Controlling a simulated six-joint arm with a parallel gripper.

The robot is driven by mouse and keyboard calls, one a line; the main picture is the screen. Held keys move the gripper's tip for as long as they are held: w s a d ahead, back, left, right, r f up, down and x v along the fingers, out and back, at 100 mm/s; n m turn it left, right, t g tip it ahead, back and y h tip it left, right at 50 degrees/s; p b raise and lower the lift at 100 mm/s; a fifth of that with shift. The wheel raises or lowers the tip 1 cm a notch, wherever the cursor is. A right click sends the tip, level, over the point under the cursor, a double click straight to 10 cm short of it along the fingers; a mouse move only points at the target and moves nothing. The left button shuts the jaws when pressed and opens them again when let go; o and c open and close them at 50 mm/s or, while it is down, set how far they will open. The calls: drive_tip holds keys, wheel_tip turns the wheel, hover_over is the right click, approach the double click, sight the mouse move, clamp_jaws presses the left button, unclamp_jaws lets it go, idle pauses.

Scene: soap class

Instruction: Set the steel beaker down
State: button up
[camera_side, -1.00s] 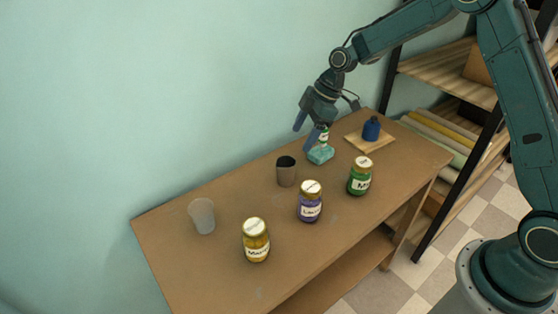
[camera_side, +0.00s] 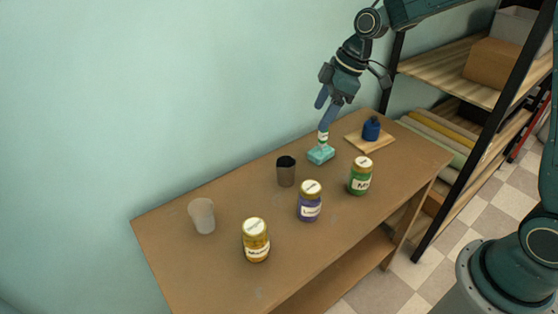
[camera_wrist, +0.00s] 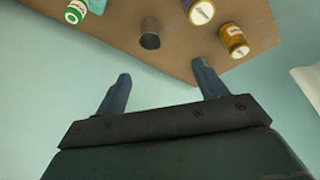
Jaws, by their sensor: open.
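The steel beaker (camera_side: 286,172) is a dark grey cup standing upright on the brown table (camera_side: 190,268), toward its back edge. It also shows in the wrist view (camera_wrist: 150,35), beyond my fingertips. My gripper (camera_side: 322,116) is above the table, up and to the right of the beaker and apart from it. In the wrist view my gripper's two fingers (camera_wrist: 160,70) are spread wide with nothing between them.
A teal block (camera_side: 320,155) with a small green-and-white bottle (camera_side: 323,138) is right of the beaker. Purple (camera_side: 309,203), green (camera_side: 360,177) and gold (camera_side: 256,241) jars stand in front. A translucent cup (camera_side: 202,216) is left; a blue bottle (camera_side: 371,129) sits on a board (camera_side: 355,140).

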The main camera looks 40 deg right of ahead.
drive_tip(key=s+r+m+t+h, duration=0.1)
drive_tip(key=s+r+m, duration=0.2)
drive_tip(key=s+r, duration=0.3)
drive_tip(key=s+r+m+h, duration=0.15)
drive_tip(key=s+r, duration=0.25)
drive_tip(key=s, duration=0.4)
drive_tip(key=s+d+m+t, duration=0.1)
drive_tip(key=s+m, duration=0.5)
drive_tip(key=s, duration=0.8)
drive_tip(key=shift+s+d+f+t+h, duration=0.15)
drive_tip(key=shift+s+d+t+h, duration=0.2)
drive_tip(key=shift+d, duration=0.5)
drive_tip(key=shift+w, duration=0.15)
